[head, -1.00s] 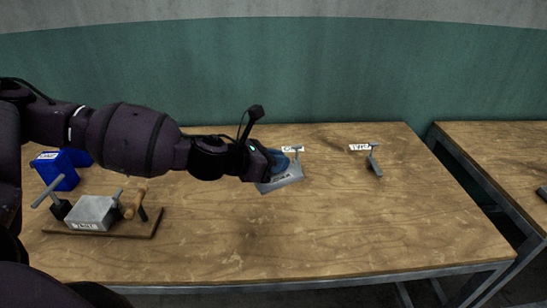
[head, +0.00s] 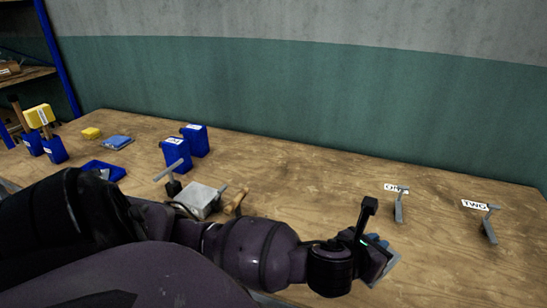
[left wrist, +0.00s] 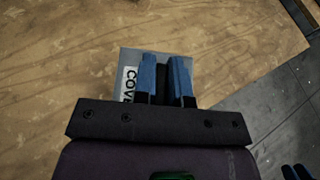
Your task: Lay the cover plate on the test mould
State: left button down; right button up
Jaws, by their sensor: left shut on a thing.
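My left gripper (head: 376,247) is shut on the grey cover plate (head: 385,268), above the front part of the table. In the left wrist view the blue fingers (left wrist: 166,75) pinch the plate (left wrist: 130,62), and a partly hidden label reading "COVE" shows beside them. The block and plate are well apart. My right gripper is not in view.
Two blue labelled boxes (head: 174,155) stand behind the block. Small T-shaped pieces stand by the markers ONE (head: 395,188) and TWO (head: 474,204). A blue tray (head: 103,170) and yellow items (head: 91,133) are at the left. The table (head: 310,190) between block and markers is clear.

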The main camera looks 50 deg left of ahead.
aim_at(197, 194)
jog(key=k+j+u, duration=0.15)
jog(key=j+u, duration=0.2)
jog(key=k+j+u, duration=0.1)
jog(key=j+u, duration=0.25)
jog(key=k+j+u, duration=0.1)
jog(key=j+u, duration=0.25)
